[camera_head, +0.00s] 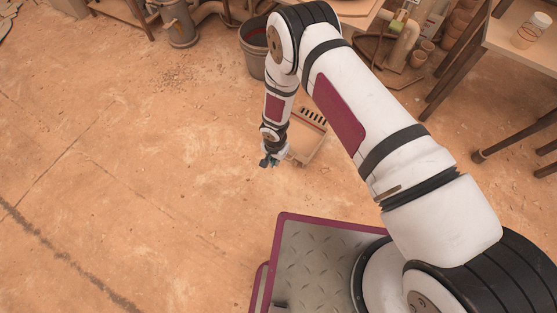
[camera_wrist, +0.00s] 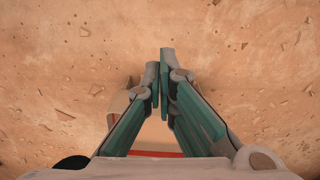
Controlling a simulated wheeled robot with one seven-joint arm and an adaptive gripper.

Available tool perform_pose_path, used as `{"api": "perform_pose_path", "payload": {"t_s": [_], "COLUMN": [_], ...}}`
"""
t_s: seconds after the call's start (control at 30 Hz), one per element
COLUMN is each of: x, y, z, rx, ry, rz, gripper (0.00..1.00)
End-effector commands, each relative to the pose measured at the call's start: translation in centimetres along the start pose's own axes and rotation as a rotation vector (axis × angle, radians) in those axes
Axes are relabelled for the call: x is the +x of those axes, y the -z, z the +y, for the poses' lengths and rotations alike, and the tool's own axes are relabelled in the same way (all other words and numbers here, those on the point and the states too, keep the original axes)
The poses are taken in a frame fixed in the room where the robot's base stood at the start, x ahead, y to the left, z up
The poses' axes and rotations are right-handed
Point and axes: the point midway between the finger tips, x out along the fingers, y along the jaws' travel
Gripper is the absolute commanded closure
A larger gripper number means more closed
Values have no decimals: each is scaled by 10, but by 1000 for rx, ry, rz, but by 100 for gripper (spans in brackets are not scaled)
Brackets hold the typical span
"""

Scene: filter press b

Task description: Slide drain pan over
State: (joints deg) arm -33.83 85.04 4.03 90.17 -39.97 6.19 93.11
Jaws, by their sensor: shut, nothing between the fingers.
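A shallow beige tray with a row of dark slots at its far end, which looks like the drain pan (camera_head: 307,145), lies on the floor just right of my gripper in the head view. My arm hides part of its left side. My gripper (camera_head: 268,162) points down beside the tray's near left side. In the wrist view my gripper (camera_wrist: 161,75) has its green fingers together at the tips, with nothing between them. A pale surface with a red strip shows behind the fingers; I cannot tell if it is the pan. I cannot tell whether the fingers touch the pan.
A grey bucket (camera_head: 254,49) stands behind the arm. Pipes and a pump-like body (camera_head: 178,22) are at the back left. A table (camera_head: 520,40) with a jar (camera_head: 530,30) and dark legs is at the right. The floor (camera_head: 120,170) on the left is clear.

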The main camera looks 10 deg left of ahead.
Motion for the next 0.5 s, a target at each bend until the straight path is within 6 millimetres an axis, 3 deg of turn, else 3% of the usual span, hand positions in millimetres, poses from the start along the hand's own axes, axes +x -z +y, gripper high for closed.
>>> {"api": "perform_pose_path", "payload": {"t_s": [0.5], "x": [99], "y": [0], "z": [1], "rx": [2], "ry": [-1], "rz": [-1], "gripper": [100]}}
